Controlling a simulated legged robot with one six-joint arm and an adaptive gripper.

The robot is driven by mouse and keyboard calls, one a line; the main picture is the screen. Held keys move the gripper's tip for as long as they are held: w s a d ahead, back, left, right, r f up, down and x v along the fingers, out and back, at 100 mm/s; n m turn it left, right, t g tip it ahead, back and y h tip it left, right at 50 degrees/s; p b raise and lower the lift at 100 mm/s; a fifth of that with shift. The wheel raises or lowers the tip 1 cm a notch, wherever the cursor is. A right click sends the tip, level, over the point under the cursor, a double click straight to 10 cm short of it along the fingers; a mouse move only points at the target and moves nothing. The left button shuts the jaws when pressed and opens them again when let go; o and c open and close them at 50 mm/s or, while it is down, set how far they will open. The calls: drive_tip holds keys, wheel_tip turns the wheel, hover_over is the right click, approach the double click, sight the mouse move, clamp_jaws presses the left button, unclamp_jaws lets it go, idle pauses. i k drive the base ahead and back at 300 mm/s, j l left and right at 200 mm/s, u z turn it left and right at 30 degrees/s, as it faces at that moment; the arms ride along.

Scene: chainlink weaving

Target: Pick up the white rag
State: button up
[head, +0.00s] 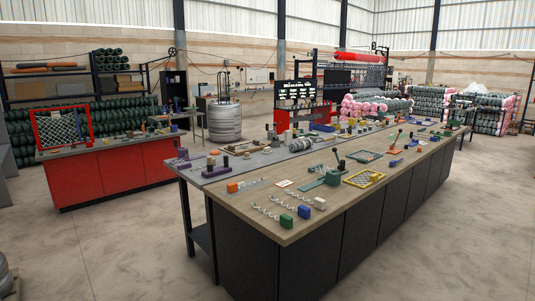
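I cannot pick out a white rag for sure. A small whitish block-like item (320,203) lies near the front right edge of the long wooden-topped workbench (238,209). A flat pale card-like piece with a reddish mark (284,184) lies farther back on the same bench. Both are too small to tell whether either is cloth. My gripper is not in view.
Near the bench's front corner lie a green block (286,221), a blue block (304,212), an orange block (232,187) and wire coils. A yellow-framed mesh (364,179) lies farther right. A red cabinet (110,171) stands left. The concrete floor (120,250) in front is clear.

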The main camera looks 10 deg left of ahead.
sight(266, 149)
drive_tip(key=i+j+u, duration=0.45)
drive_tip(key=u, duration=0.3)
drive_tip(key=i+j+u, duration=0.2)
drive_tip(key=i+u, duration=0.85)
drive_tip(key=i, duration=4.4)
drive_tip(key=i+z, duration=0.25)
drive_tip(key=i, duration=0.2)
drive_tip(key=i+z, duration=0.25)
drive_tip(key=i, duration=0.25)
drive_tip(key=i+j+z, duration=0.25)
drive_tip(key=i, duration=0.2)
drive_tip(key=i+l+z, duration=0.25)
drive_tip(key=i+z, duration=0.75)
drive_tip(key=i+j+z, duration=0.25)
drive_tip(key=i+z, duration=0.2)
drive_tip(key=i, duration=0.2)
